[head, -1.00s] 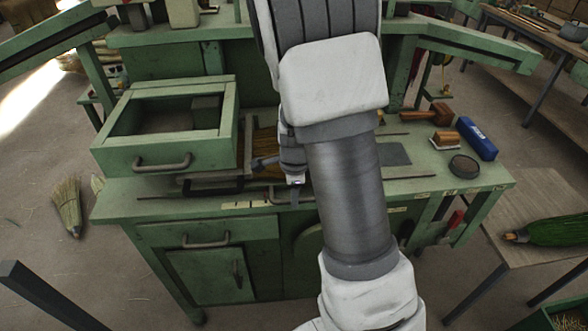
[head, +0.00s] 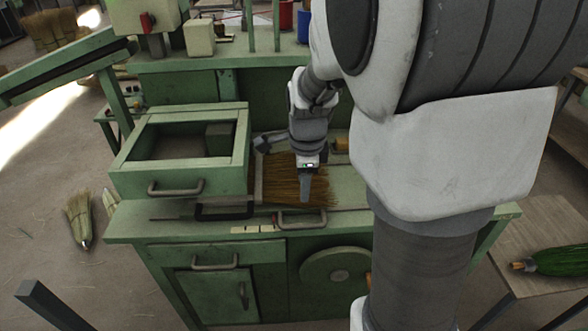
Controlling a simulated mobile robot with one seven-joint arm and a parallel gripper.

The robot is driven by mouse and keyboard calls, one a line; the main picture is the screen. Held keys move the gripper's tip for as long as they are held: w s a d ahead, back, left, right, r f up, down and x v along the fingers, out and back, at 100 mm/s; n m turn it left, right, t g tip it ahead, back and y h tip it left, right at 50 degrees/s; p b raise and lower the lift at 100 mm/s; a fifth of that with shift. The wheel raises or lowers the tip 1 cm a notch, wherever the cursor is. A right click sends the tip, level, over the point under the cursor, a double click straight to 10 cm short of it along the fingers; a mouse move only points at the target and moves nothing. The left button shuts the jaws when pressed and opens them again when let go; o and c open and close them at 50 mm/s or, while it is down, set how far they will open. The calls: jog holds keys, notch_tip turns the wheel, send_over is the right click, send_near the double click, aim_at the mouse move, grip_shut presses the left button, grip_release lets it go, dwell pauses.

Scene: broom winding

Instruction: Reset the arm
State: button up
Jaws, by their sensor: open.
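My gripper (head: 305,188) hangs at the end of my arm over the middle of the green workbench (head: 345,222). Its fingers point down in front of a bundle of brown broom bristles (head: 285,182) lying on the bench top. It is open, and I see nothing held in it. I cannot tell whether the fingertips touch the bristles. My arm covers the right part of the bench and hides what lies there.
A green open-topped drawer box (head: 178,186) stands on the bench's left side. A dark-handled tool (head: 224,211) lies in front of it. A broom head (head: 80,219) lies on the floor at left. A side table (head: 515,220) at right bears a green bundle (head: 562,261).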

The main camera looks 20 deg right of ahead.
dwell(0.3)
jog(key=s+a+r+n+t, duration=0.1)
jog(key=s+a+r+n, duration=0.2)
jog(key=s+r+n, duration=0.3)
jog(key=s+a+r+n+t, duration=0.2)
jog(key=s+r+n, duration=0.3)
jog(key=s+n, duration=0.6)
jog(key=a+n, duration=0.1)
jog(key=n, duration=0.3)
jog(key=shift+a+r+y, duration=0.3)
jog(key=shift+r, duration=0.1)
